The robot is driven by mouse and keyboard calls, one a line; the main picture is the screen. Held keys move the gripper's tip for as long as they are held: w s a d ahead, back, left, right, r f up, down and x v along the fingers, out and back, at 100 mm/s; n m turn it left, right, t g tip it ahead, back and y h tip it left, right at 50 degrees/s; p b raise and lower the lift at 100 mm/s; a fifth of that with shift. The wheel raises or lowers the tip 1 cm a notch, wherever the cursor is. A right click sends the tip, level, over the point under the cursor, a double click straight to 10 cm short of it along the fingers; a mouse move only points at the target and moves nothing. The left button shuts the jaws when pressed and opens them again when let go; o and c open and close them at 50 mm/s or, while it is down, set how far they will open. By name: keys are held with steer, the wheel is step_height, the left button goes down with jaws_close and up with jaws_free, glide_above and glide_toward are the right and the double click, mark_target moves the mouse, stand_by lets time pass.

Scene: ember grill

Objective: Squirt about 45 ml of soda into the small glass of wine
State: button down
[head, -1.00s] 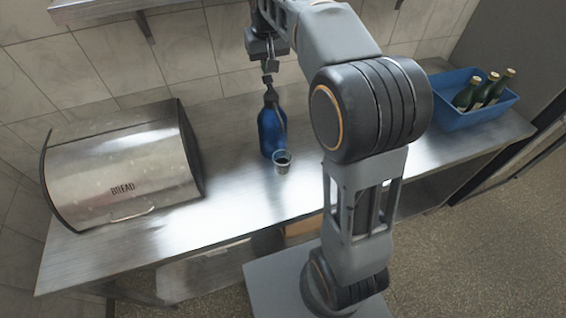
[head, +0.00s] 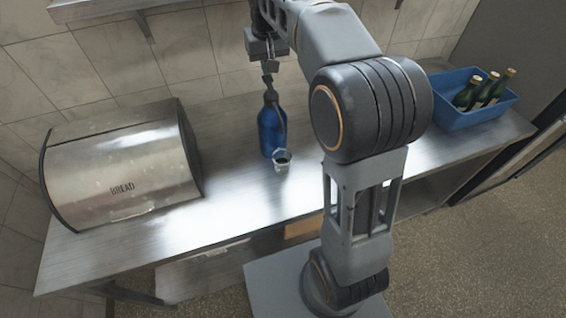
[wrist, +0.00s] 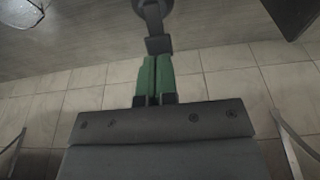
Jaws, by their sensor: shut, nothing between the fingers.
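A blue soda siphon (head: 271,131) stands upright on the steel counter in the head view. The small glass (head: 282,161) stands just in front of it and holds dark wine. The level in it is too small to read. My gripper (head: 269,70) points down over the siphon's dark grey head, shut and empty. In the wrist view its green fingers (wrist: 154,76) are together, tips at or very near the siphon's dark head (wrist: 156,14). I cannot tell whether they press on it. A curved clear rim, likely the glass (wrist: 25,12), shows at the top left.
A steel bread bin (head: 122,165) stands at the left of the counter (head: 235,200). A blue crate (head: 470,117) with green bottles (head: 490,90) stands at the right end. A tiled wall (head: 185,45) is close behind my gripper. The counter's front middle is clear.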

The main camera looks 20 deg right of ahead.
steer(key=shift+f+b, duration=0.85)
steer(key=shift+f, duration=0.55)
stand_by(0.9)
step_height(320, 180, up, 5)
steer(key=p, duration=0.5)
steer(key=shift+r, duration=0.15)
stand_by(0.3)
steer(key=s+f+t, duration=0.1)
steer(key=s+f, duration=0.3)
steer(key=s, duration=0.7)
steer(key=s+f+t, duration=0.1)
steer(key=s+f, duration=0.3)
steer(key=s, duration=0.8)
steer(key=shift+f, duration=0.35)
